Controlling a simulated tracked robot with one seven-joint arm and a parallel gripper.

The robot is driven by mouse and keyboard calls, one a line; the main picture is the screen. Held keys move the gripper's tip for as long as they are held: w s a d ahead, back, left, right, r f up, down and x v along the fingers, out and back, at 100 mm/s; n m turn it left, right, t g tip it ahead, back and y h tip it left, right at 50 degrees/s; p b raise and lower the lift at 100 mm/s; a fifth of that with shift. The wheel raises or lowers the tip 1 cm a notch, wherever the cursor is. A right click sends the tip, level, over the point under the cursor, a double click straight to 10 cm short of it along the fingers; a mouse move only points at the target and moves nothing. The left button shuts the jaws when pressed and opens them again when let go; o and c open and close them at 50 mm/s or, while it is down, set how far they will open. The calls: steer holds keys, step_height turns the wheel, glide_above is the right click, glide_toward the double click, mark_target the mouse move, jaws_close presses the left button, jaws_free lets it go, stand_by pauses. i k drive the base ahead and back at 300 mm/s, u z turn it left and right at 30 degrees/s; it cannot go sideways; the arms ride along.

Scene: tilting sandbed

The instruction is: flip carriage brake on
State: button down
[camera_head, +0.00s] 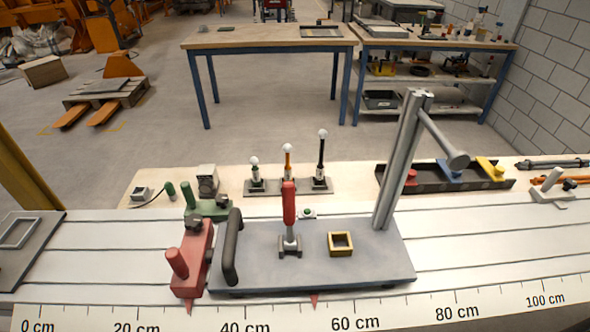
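The carriage (372,268) is a grey flat plate on the pale slotted bed, above the scale from about 35 to 70 cm. A lever with a red grip (289,203) stands upright on a small metal bracket (290,246) on the plate. It is the likely brake lever, but no label shows. A black bar handle (231,247) stands at the plate's left end, and a brass square frame (340,243) sits right of the lever. A grey post (397,165) with a side arm rises at the right end. My gripper is not in view.
A red block with a knob (190,262) stands close left of the carriage, with a green clamp-like part (207,208) behind. Several ball-topped levers (287,170) stand behind the bed. A dark tray (446,177) lies back right.

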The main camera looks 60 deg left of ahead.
mark_target(289, 187)
steer(key=u, duration=0.05)
steer(key=k, duration=2.2)
steer(key=u, duration=2)
steer(key=i, duration=1.05)
